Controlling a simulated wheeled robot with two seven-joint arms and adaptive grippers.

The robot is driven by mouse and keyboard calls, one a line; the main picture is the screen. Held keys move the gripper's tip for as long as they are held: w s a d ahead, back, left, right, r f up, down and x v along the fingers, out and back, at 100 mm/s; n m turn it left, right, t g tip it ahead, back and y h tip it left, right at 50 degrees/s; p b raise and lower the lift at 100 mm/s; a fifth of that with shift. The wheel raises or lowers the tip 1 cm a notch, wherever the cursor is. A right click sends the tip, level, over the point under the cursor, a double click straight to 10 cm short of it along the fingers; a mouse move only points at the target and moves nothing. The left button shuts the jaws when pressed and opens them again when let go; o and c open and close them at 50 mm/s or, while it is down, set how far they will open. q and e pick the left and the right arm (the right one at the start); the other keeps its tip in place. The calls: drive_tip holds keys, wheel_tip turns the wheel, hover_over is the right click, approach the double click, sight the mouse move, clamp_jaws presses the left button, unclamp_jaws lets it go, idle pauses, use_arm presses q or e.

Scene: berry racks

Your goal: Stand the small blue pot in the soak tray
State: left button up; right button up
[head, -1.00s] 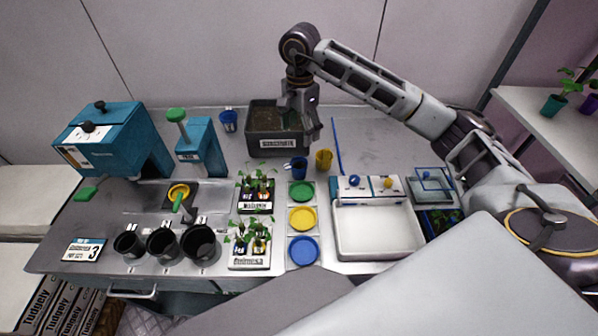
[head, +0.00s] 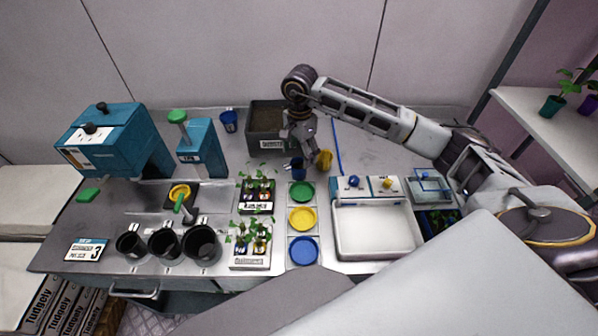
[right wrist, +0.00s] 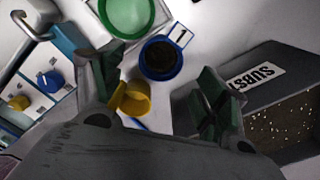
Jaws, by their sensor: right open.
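A small blue pot (head: 298,170) with a dark inside stands on the bench behind the green dish; in the right wrist view the blue pot (right wrist: 160,58) carries a white tag marked 1. A second blue pot (head: 229,121) stands at the back left. The soak tray, a white shallow basin (head: 375,252), lies at the right front and looks empty. My right gripper (head: 306,153) is open above the first blue pot, pointing down. In the right wrist view the pot shows between its fingers, with no visible contact. My left gripper is out of view.
A yellow pot (head: 325,159) stands just right of the blue pot. A grey substrate bin (head: 262,142) is behind. Green (head: 302,191), yellow (head: 302,219) and blue (head: 303,250) dishes line the front. A panel with knobs (head: 368,188) backs the soak tray.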

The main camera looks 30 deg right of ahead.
sight(300, 163)
drive_tip(key=shift+f, duration=0.5)
drive_tip(key=shift+f+p, duration=0.45)
drive_tip(key=shift+f, duration=1.65)
drive_tip(key=shift+c, duration=0.2)
drive_tip(key=c, duration=1.1)
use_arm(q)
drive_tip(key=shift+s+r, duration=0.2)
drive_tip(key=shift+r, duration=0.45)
